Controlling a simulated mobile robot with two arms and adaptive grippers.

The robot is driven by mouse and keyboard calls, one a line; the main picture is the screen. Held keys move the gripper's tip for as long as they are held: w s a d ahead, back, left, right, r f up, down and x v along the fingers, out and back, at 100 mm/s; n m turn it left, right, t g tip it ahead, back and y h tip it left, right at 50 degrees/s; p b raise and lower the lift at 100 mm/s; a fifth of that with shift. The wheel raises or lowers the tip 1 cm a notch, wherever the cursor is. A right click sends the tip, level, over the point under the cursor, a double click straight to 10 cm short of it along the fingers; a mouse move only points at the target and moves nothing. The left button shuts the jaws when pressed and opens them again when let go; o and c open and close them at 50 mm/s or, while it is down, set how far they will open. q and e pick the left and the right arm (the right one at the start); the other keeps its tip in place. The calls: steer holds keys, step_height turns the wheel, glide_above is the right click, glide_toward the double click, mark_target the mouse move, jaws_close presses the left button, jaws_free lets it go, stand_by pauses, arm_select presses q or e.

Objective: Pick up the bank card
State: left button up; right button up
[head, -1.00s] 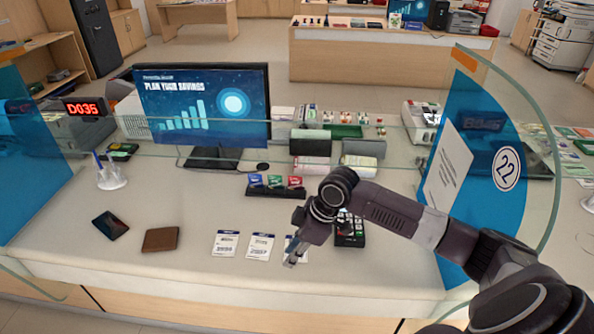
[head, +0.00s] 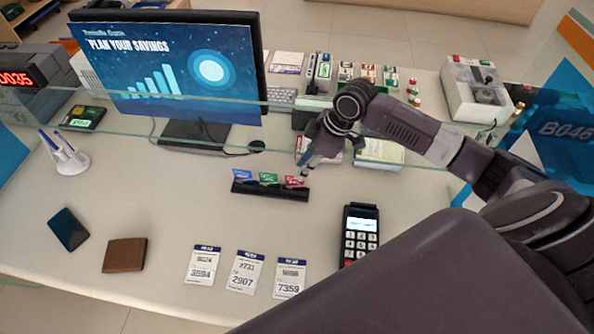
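A black card holder (head: 270,190) stands on the counter with three cards in it: a blue card (head: 242,175) at left, a green card (head: 268,178) in the middle and a red card (head: 294,181) at right. My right gripper (head: 303,173) reaches down from the right, with its fingertips at the right end of the holder, by the red card. The fingers are small and overlap, so I cannot tell whether they touch the card or how far apart they are. My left gripper is out of view.
A card terminal (head: 360,235) stands right of three paper tickets (head: 244,270). A brown wallet (head: 125,255) and a dark flat item (head: 69,229) lie at left. A glass screen (head: 200,140) crosses above the holder. A monitor (head: 165,70) stands behind.

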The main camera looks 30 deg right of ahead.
mark_target(295, 181)
steer(key=x, duration=0.2)
steer(key=p+x, duration=0.1)
steer(key=x, duration=0.1)
steer(key=p+x, duration=0.1)
steer(key=x, duration=0.1)
steer(key=shift+s+f, duration=0.15)
steer(key=shift+s, duration=0.15)
steer(key=shift+w+a+f, duration=0.1)
steer(key=shift+a+f, duration=0.05)
steer(key=shift+f, duration=0.3)
jaws_close()
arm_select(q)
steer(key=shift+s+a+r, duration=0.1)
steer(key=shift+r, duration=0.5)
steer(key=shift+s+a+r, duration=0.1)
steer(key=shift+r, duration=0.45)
